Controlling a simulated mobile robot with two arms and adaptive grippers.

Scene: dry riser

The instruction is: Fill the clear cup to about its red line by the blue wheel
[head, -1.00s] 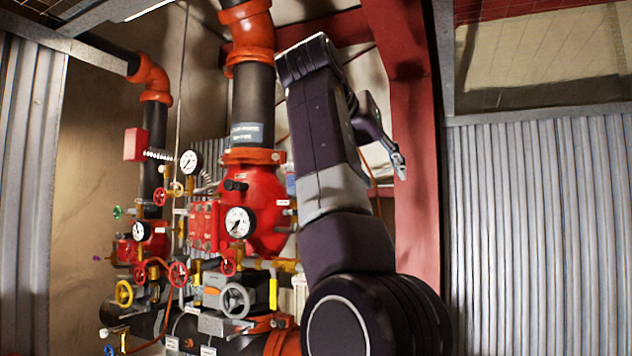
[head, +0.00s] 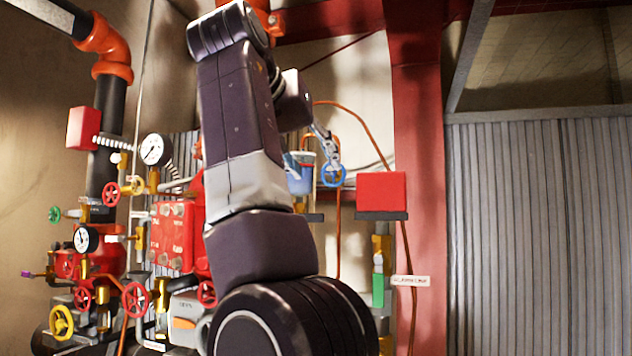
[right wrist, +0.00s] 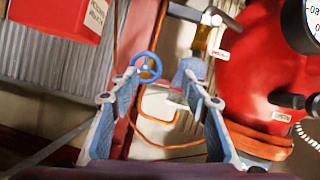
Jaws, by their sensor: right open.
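The blue wheel (head: 333,175) is beyond the right fingers in the head view. In the right wrist view the blue wheel (right wrist: 149,67) shows near the left fingertip, between the fingers. In the right wrist view a bluish shape by the right finger may be the cup. My right gripper (right wrist: 160,82) is open and empty, its fingers spread; contact with the wheel cannot be told. My left gripper is out of view.
A red box (head: 381,192) is right of the wheel, with a green-handled valve (head: 378,282) below. Gauges (head: 155,150), red valve wheels (head: 136,299) and a red pipe assembly crowd the left. Corrugated sheeting (head: 540,230) covers the right.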

